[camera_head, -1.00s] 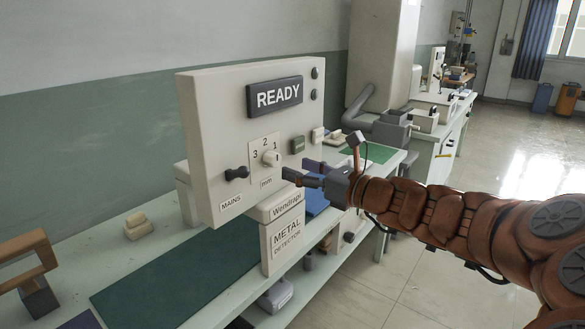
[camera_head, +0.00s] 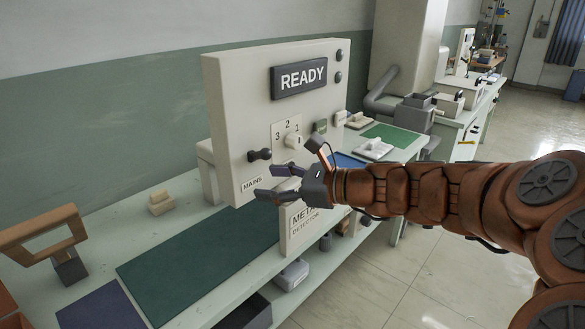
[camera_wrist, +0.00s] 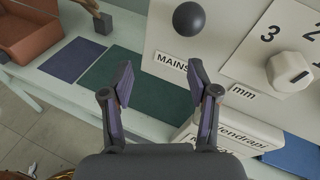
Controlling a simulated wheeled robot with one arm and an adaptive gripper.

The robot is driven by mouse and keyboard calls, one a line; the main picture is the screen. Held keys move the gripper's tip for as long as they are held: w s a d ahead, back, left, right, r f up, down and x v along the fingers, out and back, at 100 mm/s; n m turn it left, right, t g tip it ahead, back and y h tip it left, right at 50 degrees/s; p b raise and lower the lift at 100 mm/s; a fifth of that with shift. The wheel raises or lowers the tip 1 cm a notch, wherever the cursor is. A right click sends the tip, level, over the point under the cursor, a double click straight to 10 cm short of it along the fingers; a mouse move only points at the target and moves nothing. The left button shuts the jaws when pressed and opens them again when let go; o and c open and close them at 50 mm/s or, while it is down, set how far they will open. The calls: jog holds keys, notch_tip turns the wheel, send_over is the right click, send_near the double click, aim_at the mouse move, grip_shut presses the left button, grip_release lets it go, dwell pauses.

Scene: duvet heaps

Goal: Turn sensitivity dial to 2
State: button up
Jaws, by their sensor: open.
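The sensitivity dial (camera_head: 294,142) is a small cream knob on the front panel of the metal detector (camera_head: 232,100), with 3, 2 and 1 printed around it. My gripper (camera_head: 268,184) is open and empty, below and left of the dial, in front of the MAINS label. Its two fingers (camera_wrist: 160,76) also show in the wrist view, apart from the dial.
The READY display (camera_head: 299,78) is above. A green mat (camera_head: 205,265) lies on the bench below. Open floor lies at right.

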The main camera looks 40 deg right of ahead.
jog(key=s+a+f+n+g+p, duration=0.1)
jog(key=s+a+f+n+g, duration=0.3)
jog(key=a+n, duration=0.2)
jog(key=s+a+f+n+g+p, duration=0.2)
jog(key=s+a+n+g, duration=0.3)
jog(key=a, duration=0.5)
jog(key=shift+f+n+y, duration=0.4)
jog(key=shift+f+n, duration=0.4)
jog(key=shift+f, duration=0.05)
jog(key=shift+a, duration=0.1)
